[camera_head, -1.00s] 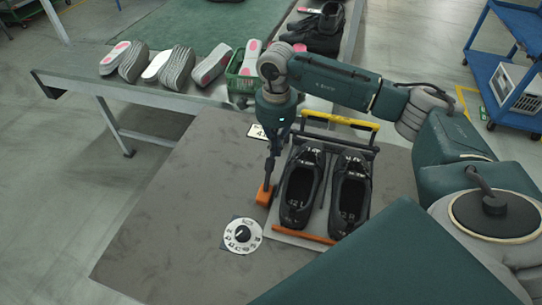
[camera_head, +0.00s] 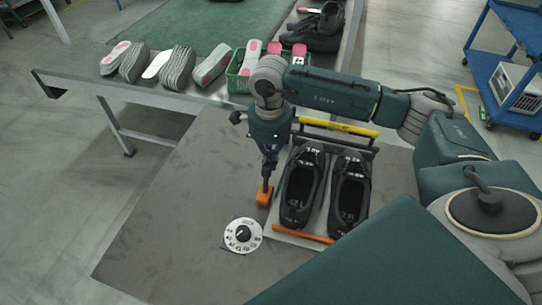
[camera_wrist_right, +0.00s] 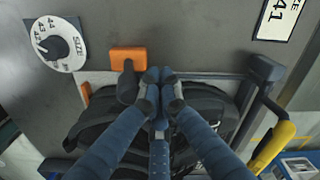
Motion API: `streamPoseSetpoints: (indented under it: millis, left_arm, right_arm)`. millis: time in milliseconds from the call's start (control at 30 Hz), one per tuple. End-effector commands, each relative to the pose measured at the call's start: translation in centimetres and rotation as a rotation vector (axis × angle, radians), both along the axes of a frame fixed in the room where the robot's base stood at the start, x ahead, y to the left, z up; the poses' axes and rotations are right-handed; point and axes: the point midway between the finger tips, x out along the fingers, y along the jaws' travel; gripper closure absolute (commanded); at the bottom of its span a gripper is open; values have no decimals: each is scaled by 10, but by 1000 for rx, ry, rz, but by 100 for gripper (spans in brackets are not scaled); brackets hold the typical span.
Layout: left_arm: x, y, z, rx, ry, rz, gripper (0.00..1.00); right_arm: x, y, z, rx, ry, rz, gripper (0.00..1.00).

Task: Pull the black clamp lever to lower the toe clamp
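My right gripper (camera_head: 266,183) points down beside the left shoe, just above an orange block (camera_head: 264,197). In the right wrist view its blue fingertips (camera_wrist_right: 160,76) are drawn together. What looks like the black lever (camera_wrist_right: 128,85) stands against the orange block (camera_wrist_right: 128,59), just left of the fingertips; whether they touch cannot be told. In the head view the gripper hides most of it. A fixture plate holds two black shoes, left (camera_head: 299,190) and right (camera_head: 349,193). A yellow bar (camera_head: 339,127) on a dark frame stands behind their far ends. My left gripper is out of view.
A white size dial (camera_head: 243,235) lies front left of the fixture. A size card (camera_wrist_right: 280,18) shows 41. A bench (camera_head: 180,97) behind carries soles and a green crate (camera_head: 238,84). A blue cart (camera_head: 505,100) stands at right. Grey surface left of the dial is clear.

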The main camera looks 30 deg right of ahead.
Motion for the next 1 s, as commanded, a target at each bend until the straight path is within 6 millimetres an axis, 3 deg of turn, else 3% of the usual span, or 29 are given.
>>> streamPoseSetpoints:
  millis: [1000]
  left_arm:
    - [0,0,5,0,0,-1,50]
  right_arm:
    - [-33,39,0,0,-1,1,100]
